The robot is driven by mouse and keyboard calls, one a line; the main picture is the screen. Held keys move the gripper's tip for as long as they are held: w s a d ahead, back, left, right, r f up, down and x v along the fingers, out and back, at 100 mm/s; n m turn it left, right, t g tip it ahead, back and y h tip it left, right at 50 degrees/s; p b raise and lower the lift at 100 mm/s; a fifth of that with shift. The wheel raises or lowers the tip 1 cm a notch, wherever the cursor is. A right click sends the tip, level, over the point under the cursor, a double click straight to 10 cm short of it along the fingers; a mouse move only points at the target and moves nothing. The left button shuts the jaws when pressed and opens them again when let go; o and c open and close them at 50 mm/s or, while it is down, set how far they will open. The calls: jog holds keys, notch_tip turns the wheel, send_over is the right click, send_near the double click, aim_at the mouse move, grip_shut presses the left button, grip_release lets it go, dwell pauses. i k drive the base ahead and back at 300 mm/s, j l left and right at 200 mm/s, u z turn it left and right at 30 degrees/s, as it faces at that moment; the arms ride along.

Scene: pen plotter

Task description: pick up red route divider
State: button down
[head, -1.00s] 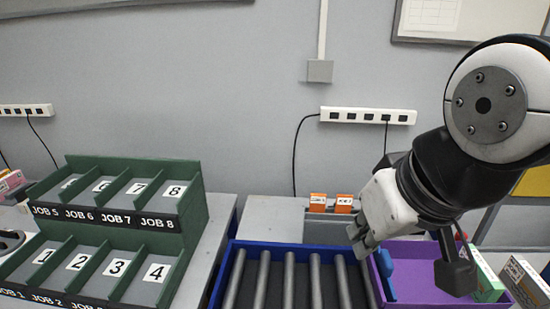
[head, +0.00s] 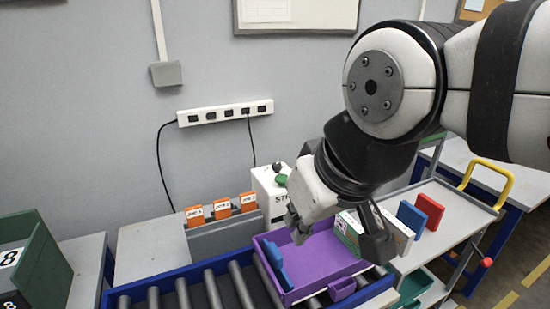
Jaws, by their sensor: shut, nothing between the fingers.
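A red divider (head: 429,212) stands upright at the right, on a grey shelf-like surface, beside a blue divider (head: 411,219). My gripper (head: 297,232) points down over the purple bin (head: 322,258), well to the left of the red divider. Its fingers are shut with nothing held. A second blue piece (head: 275,262) leans at the left inside the purple bin, below and left of the fingertips.
A roller conveyor (head: 213,287) runs at the front. A yellow handle (head: 490,180) rises at the right. Orange cards (head: 222,207) stand at the back.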

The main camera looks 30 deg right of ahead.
aim_at(435, 211)
jog(key=z, duration=1.65)
jog(key=i+l+u, duration=0.25)
jog(key=i+l, duration=0.15)
jog(key=l, duration=0.2)
jog(key=i+l+u, duration=0.1)
jog(key=i+l, duration=0.1)
jog(key=l, duration=0.1)
